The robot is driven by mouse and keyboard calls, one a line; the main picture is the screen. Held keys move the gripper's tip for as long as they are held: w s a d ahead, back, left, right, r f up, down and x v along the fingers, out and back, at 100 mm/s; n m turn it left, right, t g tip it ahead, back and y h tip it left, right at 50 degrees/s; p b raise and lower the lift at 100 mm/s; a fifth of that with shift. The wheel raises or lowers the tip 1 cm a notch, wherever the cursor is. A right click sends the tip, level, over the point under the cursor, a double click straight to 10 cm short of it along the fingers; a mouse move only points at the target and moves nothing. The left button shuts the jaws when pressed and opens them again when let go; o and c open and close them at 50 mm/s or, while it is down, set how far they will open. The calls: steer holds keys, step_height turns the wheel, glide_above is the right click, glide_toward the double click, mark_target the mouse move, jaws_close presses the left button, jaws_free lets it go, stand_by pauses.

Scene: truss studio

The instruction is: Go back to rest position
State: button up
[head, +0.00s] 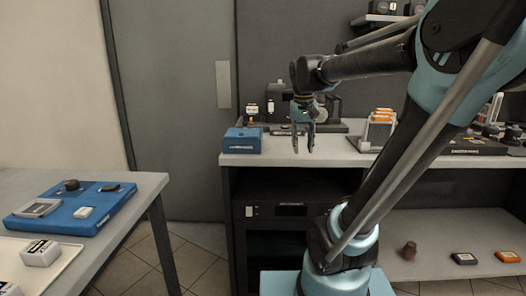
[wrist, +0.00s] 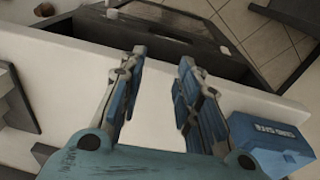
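My gripper (head: 303,138) hangs pointing down at the front edge of the white counter (head: 330,150), just right of a blue box (head: 242,140). In the wrist view my gripper (wrist: 160,75) has its two fingers clearly apart, with nothing between them. The blue box (wrist: 270,140) shows at the right there, beside the right finger and apart from it. The arm reaches in from the right side of the head view, bent high over the counter.
An orange-and-white rack (head: 378,130) and dark equipment stand on the counter. A table (head: 150,185) at the left holds a blue tray (head: 75,215) and a white tray (head: 62,262). A low shelf (head: 440,255) carries small items. Tiled floor (head: 190,245) lies between table and counter.

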steer(key=s+d+f, duration=0.2)
steer(key=s+f, duration=0.6)
steer(key=f, duration=0.1)
steer(key=s+d+f+t, duration=0.1)
steer(key=s+d+f, duration=0.2)
steer(key=s+f, duration=0.5)
steer(key=shift+f+y, duration=0.3)
steer(key=shift+f, duration=0.65)
steer(key=shift+w+f, duration=0.2)
steer(key=shift+w, duration=0.25)
